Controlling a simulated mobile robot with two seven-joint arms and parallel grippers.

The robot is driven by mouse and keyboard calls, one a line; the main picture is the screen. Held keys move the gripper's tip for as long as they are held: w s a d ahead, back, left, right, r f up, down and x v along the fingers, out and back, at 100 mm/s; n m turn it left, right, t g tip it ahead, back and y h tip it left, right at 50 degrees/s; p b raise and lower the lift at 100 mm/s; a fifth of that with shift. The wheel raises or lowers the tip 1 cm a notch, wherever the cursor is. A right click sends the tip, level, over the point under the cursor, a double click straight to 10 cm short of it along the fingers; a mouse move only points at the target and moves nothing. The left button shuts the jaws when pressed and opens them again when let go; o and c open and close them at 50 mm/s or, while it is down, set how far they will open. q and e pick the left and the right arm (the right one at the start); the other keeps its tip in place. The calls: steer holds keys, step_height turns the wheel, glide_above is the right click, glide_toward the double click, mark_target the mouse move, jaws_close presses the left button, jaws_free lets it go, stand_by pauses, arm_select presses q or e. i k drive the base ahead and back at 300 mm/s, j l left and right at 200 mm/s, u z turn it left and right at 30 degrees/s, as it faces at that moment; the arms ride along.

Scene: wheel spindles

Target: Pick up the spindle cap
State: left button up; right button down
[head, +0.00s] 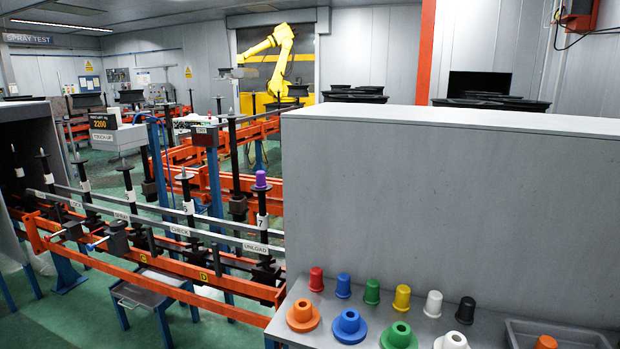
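A purple cap (261,180) sits on top of the black spindle (262,207) marked 7, near the UNLOAD label. On the grey bench at the lower right stands a row of small caps: red (316,280), blue (343,286), green (371,292), yellow (402,298), white (433,304) and black (465,311). In front of them are wider flanged pieces: orange (303,315), blue (349,326), green (398,336) and a white one (453,341) cut off by the frame edge. I cannot tell which cap the task means. Neither of my grippers is in view.
A grey bin (560,328) with an orange piece (546,342) is at the lower right. A tall grey panel (440,200) stands behind the bench. An orange rail line (150,270) with several spindles runs at left. A yellow robot arm (272,50) is at the back.

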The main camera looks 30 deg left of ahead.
mark_target(261, 176)
steer(key=j+z, duration=0.7)
steer(key=j, duration=0.15)
steer(key=k+j+z, duration=0.15)
steer(key=j, duration=0.15)
steer(key=j+z, duration=0.1)
steer(key=j, duration=0.2)
steer(key=k+j+z, duration=0.15)
steer(key=j, duration=0.15)
steer(key=k+j, duration=0.1)
steer(key=j, duration=0.25)
steer(key=k+j, duration=0.15)
steer(key=j, duration=0.2)
steer(key=k+j+z, duration=0.1)
steer(key=j, duration=0.3)
steer(key=k+j, duration=0.1)
steer(key=j, duration=0.25)
steer(key=k+j, duration=0.15)
steer(key=j, duration=0.2)
steer(key=z, duration=0.05)
